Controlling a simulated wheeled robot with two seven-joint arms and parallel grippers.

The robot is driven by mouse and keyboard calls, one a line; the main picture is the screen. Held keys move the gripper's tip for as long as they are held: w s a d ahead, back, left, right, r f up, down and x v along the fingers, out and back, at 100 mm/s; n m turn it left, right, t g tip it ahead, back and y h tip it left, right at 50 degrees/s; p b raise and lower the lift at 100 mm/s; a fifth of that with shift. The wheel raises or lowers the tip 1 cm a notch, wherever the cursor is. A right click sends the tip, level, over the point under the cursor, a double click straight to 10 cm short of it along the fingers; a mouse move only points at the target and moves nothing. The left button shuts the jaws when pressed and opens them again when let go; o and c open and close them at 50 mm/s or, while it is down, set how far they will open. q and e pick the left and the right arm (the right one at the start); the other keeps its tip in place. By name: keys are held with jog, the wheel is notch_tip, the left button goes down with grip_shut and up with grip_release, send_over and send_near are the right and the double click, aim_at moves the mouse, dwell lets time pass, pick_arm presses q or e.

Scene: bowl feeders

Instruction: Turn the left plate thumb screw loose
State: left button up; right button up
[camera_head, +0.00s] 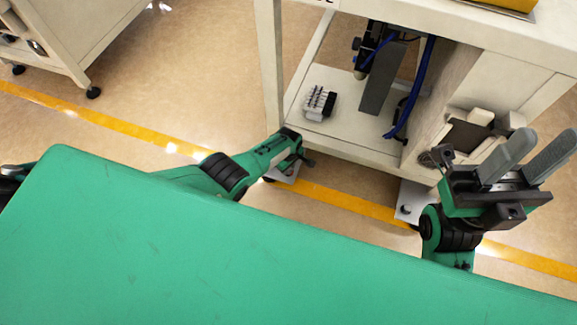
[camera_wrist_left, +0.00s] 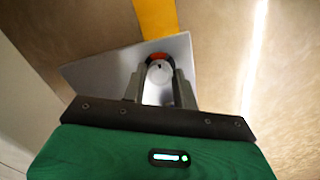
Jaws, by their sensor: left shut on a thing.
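The left metal plate (camera_head: 284,174) sticks out at the foot of the cabinet, partly hidden by my left gripper (camera_head: 300,156). In the left wrist view this plate (camera_wrist_left: 98,74) lies under the fingers. The left thumb screw (camera_wrist_left: 158,74) has a round grey head with a red and black ring at its far side. My left gripper (camera_wrist_left: 159,84) has one finger on each side of the screw head and is shut on it. The screw is hidden in the head view. My right gripper (camera_head: 546,142) is open and empty, fingers pointing up.
The cabinet shelf (camera_head: 345,143) holds a small block with several dark pins (camera_head: 319,102). Another plate (camera_head: 407,203) with a dark knob sticks out at the right. A yellow floor stripe (camera_head: 345,200) runs below. My green body covers the lower foreground.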

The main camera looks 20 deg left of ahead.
pick_arm(q)
jog(key=shift+a+n, duration=0.1)
jog(key=shift+n, duration=0.4)
jog(key=shift+w+a, duration=0.1)
jog(key=o, duration=0.9)
jog(key=shift+o, duration=0.3)
jog(key=shift+r, duration=0.1)
